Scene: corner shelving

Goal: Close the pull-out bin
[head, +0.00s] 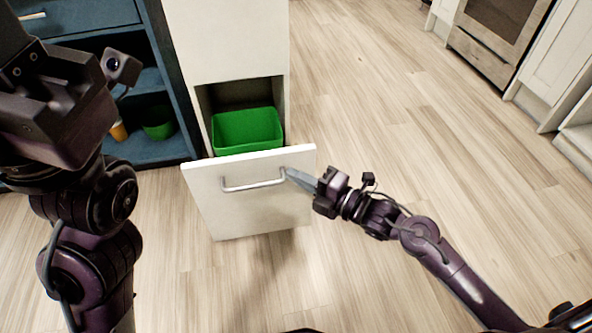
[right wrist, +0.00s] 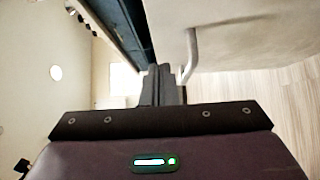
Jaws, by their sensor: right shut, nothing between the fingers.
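The pull-out bin's white front panel (head: 235,205) stands out from the white cabinet (head: 225,40), with a dark gap behind it. A green bin (head: 247,131) sits behind the panel, partly in the opening. The panel carries a silver bar handle (head: 252,185). My right gripper (head: 291,174) is shut and empty, its fingertips at the right end of the handle. In the right wrist view the shut fingers (right wrist: 165,85) are beside the handle (right wrist: 190,55); I cannot tell whether they touch it. My left arm is at the left of the head view; its fingertips are out of frame.
A dark blue shelf unit (head: 165,80) stands left of the cabinet, holding a green bowl (head: 158,123) and an orange item (head: 119,131). An oven (head: 497,35) and white cabinets stand at the upper right. The wooden floor between is clear.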

